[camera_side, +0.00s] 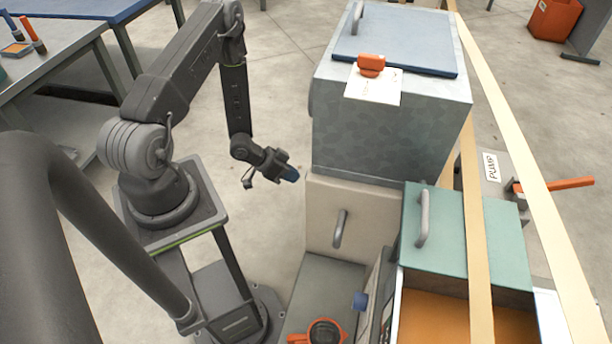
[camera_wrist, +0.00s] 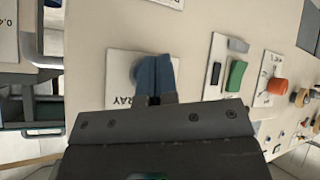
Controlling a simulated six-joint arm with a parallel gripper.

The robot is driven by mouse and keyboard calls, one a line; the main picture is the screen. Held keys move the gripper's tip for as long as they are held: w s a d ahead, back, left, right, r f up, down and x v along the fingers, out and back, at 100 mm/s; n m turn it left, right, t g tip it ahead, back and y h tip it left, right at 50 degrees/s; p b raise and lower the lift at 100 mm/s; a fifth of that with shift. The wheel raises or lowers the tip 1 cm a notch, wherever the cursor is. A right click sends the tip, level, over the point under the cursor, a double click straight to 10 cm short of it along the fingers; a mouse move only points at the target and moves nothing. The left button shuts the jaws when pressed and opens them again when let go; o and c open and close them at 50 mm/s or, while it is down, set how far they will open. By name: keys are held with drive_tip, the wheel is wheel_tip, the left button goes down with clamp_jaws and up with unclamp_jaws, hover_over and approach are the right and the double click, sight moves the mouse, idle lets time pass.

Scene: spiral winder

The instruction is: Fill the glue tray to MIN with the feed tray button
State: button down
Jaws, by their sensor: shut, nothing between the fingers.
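An open tray with an orange-brown inside (camera_side: 425,316) stands under the green cover at lower right. No MIN mark or glue level can be made out.
The panel in the wrist view also carries a green switch (camera_wrist: 236,76), a dark switch (camera_wrist: 216,74) and an orange knob (camera_wrist: 277,86). The cabinet (camera_side: 390,130) has an orange device on top. Paper strips (camera_side: 478,200) run over the tray. Open floor lies below my gripper.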

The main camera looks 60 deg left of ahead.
drive_tip(key=shift+w+d, duration=0.1)
drive_tip(key=shift+w+d, duration=0.2)
drive_tip(key=shift+w+d, duration=0.3)
idle(0.8)
idle(4.8)
drive_tip(key=shift+s+a, duration=0.6)
drive_tip(key=shift+s+a, duration=1.8)
